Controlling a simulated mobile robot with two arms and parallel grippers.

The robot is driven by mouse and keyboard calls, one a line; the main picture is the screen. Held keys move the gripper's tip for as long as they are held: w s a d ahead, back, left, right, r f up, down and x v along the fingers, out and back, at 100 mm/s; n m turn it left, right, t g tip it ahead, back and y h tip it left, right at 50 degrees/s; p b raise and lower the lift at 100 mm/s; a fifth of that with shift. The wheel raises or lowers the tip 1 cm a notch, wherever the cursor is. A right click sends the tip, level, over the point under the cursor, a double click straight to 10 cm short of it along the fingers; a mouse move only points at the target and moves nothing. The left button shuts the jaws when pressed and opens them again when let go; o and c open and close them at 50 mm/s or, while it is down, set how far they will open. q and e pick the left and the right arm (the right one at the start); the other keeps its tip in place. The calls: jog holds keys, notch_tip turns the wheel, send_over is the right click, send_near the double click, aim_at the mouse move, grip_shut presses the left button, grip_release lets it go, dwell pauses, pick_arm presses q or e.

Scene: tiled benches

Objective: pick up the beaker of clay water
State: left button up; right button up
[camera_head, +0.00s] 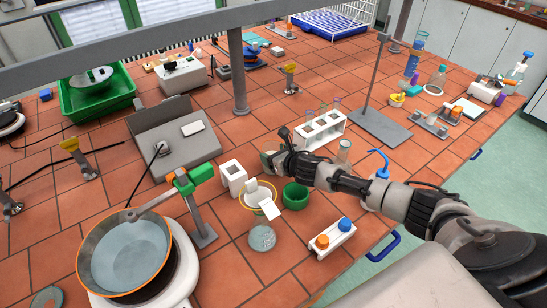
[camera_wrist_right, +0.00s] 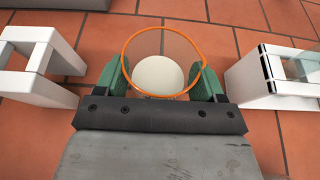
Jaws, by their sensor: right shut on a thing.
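The beaker of clay water (camera_wrist_right: 160,75) shows in the right wrist view as a clear vessel with an orange rim and pale, whitish contents. My right gripper (camera_wrist_right: 163,82) has its green pads on either side of the beaker and is shut on it. In the head view my right gripper (camera_head: 272,160) reaches in from the right, above the tiled bench; its hand hides most of the beaker there. I cannot tell whether the beaker touches the bench. My left gripper is not in view.
A white block holder (camera_head: 233,177) stands left of the gripper and a white tube rack (camera_head: 320,132) right of it. A clamp stand (camera_head: 199,208) is at left.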

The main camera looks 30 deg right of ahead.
jog(key=shift+r, duration=0.1)
notch_tip(320, 180, up, 4)
jog(key=shift+d+r, duration=0.1)
jog(key=shift+r, duration=0.1)
jog(key=s+d+r+b, duration=0.2)
jog(key=s+d+r, duration=0.4)
jog(key=s, duration=0.4)
jog(key=shift+r, duration=0.25)
jog(key=o, duration=0.3)
jog(key=shift+w, duration=0.1)
jog(key=c, duration=0.5)
